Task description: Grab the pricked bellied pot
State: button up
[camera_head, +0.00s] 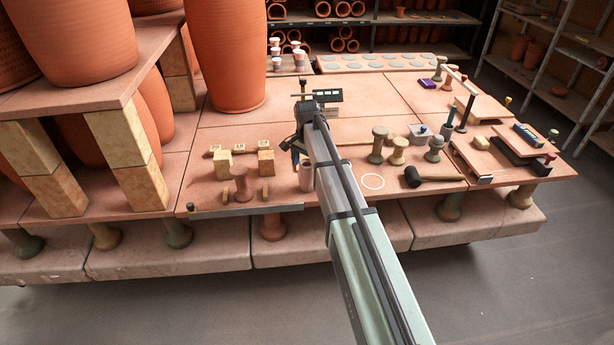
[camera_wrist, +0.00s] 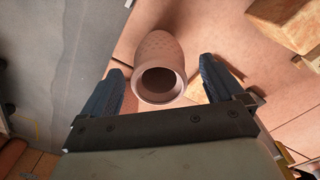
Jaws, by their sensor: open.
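The pricked bellied pot (camera_wrist: 160,50) is a small pinkish clay pot with dotted pricks on its belly. In the wrist view its round dark mouth faces the camera, between the two fingers. My gripper (camera_wrist: 162,72) is open, with one dark finger on each side of the pot and gaps between them. In the head view the pot (camera_head: 306,178) stands on the tabletop near the front edge, partly hidden by my arm. My gripper (camera_head: 299,158) points down just above and beside it; its fingertips are mostly hidden there.
A spool-shaped prop (camera_head: 241,184) and wooden blocks (camera_head: 266,162) stand left of the pot. A white ring (camera_head: 372,181) and a mallet (camera_head: 413,177) lie to the right. Several props (camera_head: 378,146) stand behind. Large terracotta pots (camera_head: 228,50) stand at the back left.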

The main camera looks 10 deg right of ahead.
jog(key=shift+f, duration=1.4)
jog(key=shift+c, duration=0.4)
jog(key=c, duration=1.2)
